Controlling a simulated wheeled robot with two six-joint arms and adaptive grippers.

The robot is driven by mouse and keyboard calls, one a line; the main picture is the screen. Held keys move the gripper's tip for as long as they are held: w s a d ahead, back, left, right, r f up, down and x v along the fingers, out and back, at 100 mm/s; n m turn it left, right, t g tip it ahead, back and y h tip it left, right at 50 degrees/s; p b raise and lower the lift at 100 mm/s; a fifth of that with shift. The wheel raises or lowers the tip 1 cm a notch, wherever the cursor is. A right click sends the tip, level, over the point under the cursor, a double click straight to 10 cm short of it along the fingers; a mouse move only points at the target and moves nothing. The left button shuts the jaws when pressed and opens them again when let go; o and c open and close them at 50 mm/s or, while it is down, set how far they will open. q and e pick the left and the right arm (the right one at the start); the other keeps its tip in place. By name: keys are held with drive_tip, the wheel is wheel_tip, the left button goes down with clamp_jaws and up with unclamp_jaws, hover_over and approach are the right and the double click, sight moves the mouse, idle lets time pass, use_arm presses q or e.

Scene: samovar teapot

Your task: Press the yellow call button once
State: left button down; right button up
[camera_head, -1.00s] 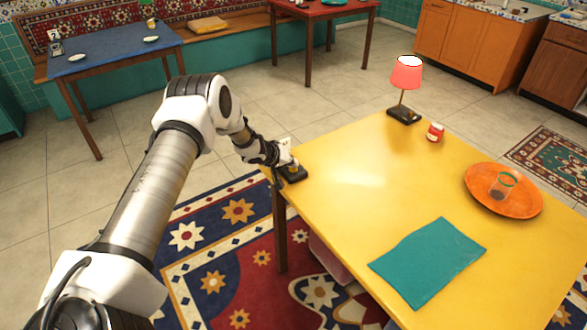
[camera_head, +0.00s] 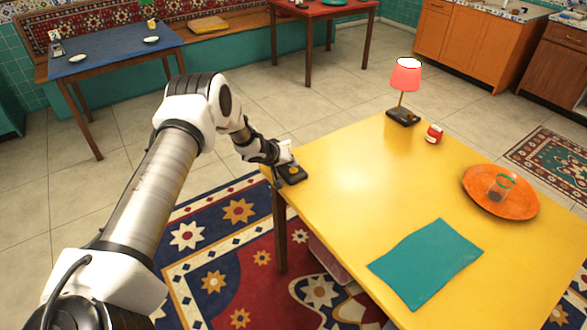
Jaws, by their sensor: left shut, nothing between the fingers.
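My right gripper is not in view.
The yellow table (camera_head: 340,230) also bears a lamp with a red shade (camera_head: 406,76), a red jar (camera_head: 434,134), an orange plate (camera_head: 478,199) with a glass (camera_head: 499,188), and a teal cloth (camera_head: 425,264). The tabletop between button and plate is clear.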

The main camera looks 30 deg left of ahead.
sight(292, 170)
use_arm(q)
wheel_tip(292, 170, up, 5)
drive_tip(key=p, duration=0.4)
drive_tip(key=shift+p, duration=0.4)
idle(0.4)
